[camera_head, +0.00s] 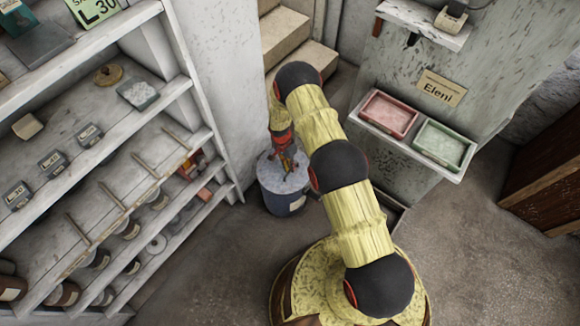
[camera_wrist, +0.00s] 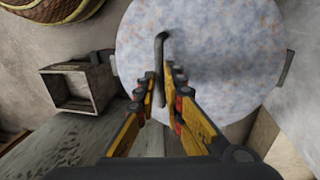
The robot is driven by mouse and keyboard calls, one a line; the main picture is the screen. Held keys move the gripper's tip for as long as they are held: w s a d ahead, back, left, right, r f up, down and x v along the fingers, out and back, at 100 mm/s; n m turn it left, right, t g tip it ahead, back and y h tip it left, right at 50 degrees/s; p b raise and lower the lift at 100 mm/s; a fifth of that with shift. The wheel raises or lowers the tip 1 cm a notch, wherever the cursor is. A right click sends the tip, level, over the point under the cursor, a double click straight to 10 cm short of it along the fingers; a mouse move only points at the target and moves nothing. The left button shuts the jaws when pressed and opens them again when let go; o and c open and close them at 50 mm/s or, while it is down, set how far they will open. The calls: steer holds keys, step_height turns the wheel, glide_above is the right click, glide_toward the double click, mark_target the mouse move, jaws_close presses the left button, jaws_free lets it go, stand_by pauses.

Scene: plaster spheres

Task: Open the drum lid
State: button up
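The drum (camera_head: 284,196) is a blue-grey cylinder standing on the floor beside the shelf unit. Its round, speckled pale lid (camera_head: 269,170) lies on top, and it fills the upper middle of the wrist view (camera_wrist: 225,50). A thin dark bent handle (camera_wrist: 160,48) shows on the lid. My gripper (camera_wrist: 160,76) points down at the lid, with its two yellow fingers apart on either side of the handle. A gap shows between the fingers; contact with the handle is not clear. In the head view my gripper (camera_head: 287,163) is over the lid, small and partly hidden.
A shelf unit (camera_head: 165,95) with jars and tags stands close left of the drum. Steps (camera_head: 285,35) rise behind. A wall ledge holds a pink tray (camera_head: 389,114) and a green tray (camera_head: 441,144) at right. Open floor (camera_head: 470,245) lies at front right.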

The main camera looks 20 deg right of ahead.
jaws_close()
stand_by(0.3)
